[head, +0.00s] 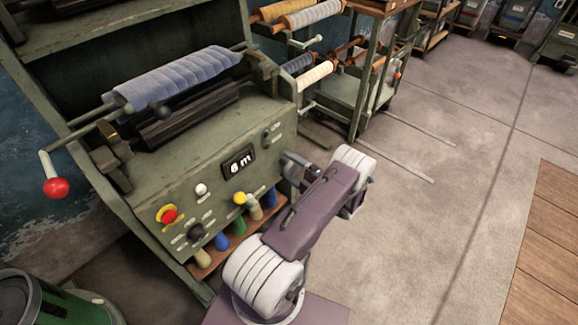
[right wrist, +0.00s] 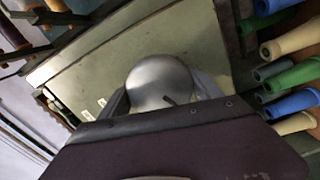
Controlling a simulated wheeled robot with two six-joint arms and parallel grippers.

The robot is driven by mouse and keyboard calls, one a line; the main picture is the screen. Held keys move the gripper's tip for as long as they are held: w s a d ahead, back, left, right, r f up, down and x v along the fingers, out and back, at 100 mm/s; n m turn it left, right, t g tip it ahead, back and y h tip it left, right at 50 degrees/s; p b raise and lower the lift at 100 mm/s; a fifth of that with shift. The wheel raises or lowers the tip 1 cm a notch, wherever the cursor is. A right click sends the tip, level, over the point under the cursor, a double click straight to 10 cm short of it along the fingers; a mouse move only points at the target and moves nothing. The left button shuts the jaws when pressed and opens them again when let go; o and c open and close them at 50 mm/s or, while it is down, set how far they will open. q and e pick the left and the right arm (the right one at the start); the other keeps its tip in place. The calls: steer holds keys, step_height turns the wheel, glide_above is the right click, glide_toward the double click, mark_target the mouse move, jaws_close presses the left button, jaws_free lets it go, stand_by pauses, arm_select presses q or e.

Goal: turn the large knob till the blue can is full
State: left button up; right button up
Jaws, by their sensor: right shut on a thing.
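A large round metallic knob (right wrist: 155,78) with a small dark mark fills the space between the fingers in the right wrist view. My right gripper (right wrist: 162,95) is shut on it, a finger on each side. In the head view my right gripper (head: 291,168) is at the right end of the green machine's front panel (head: 215,170); my own gripper and wrist hide the knob there. I cannot make out a blue can in either view. My left gripper is not in view.
Coloured tubes (head: 221,242) stand below. A red-ended crank (head: 55,187) sticks out left. Floor at right (head: 440,200) is clear.

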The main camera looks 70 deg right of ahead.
steer(key=shift+m, duration=2.2)
steer(key=o, duration=1.4)
steer(key=shift+s, duration=0.15)
steer(key=p+v, duration=0.1)
steer(key=v, duration=0.8)
